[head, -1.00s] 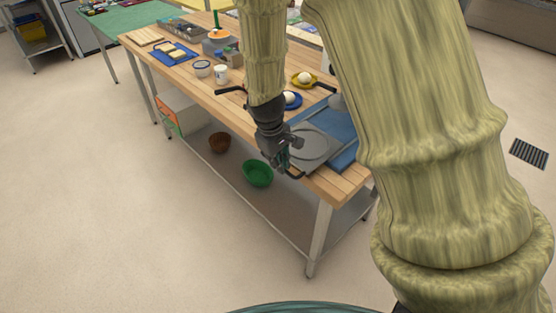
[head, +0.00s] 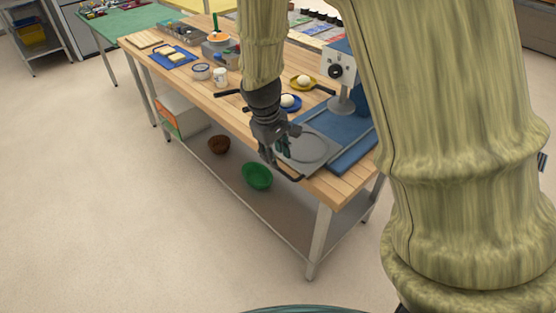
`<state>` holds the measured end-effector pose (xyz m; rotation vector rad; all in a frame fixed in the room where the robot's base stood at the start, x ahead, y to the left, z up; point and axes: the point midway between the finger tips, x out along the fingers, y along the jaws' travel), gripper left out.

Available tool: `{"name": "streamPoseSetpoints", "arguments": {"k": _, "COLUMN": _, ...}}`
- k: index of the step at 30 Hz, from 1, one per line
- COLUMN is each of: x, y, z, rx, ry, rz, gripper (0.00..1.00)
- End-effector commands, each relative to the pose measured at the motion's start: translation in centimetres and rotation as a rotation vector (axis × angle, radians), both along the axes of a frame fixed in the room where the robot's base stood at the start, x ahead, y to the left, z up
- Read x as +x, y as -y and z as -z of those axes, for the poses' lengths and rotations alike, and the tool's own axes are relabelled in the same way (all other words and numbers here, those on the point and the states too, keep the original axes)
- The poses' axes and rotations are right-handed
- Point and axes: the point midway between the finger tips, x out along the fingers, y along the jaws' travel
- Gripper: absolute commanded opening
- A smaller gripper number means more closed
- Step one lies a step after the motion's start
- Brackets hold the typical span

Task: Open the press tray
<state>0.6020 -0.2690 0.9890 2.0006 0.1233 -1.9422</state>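The press tray (head: 312,151) is a flat grey tray with a round plate, at the near right end of the wooden table. It sticks out from the blue press base (head: 350,149) toward the table's front edge. A dark handle (head: 289,178) runs along its front. The press (head: 337,74), a light body with a black knob, stands behind it, partly hidden by my arm. My gripper (head: 273,158) points down at the tray's front left, close to the handle. Its fingertips are small and dark, so I cannot tell whether they are open or grip the handle.
A blue plate (head: 293,108) and a yellow pan (head: 313,84), each with a white ball, stand behind my gripper. A white mug (head: 220,77) is further left. A green bowl (head: 257,176) and a brown bowl (head: 219,144) sit on the lower shelf. The floor in front is clear.

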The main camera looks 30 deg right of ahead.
Motion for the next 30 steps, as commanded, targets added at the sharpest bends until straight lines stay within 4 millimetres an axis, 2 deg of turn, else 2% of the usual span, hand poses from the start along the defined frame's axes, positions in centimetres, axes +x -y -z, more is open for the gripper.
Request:
{"name": "streamPoseSetpoints", "arguments": {"k": 6, "x": -0.1, "y": -0.6, "z": -3.2, "rx": 0.001, "ry": 0.003, "rz": -0.001, "gripper": 0.32}}
{"name": "streamPoseSetpoints", "arguments": {"k": 13, "x": -0.3, "y": -1.0, "z": -5.6, "rx": 0.001, "ry": 0.002, "rz": 0.001, "gripper": 0.32}}
{"name": "streamPoseSetpoints", "arguments": {"k": 19, "x": -0.4, "y": -1.1, "z": -6.5, "rx": 0.000, "ry": 0.001, "rz": 0.001, "gripper": 0.32}}
{"name": "streamPoseSetpoints", "arguments": {"k": 30, "x": -0.4, "y": -1.2, "z": -6.6, "rx": 0.000, "ry": 0.000, "rz": 0.000, "gripper": 0.32}}
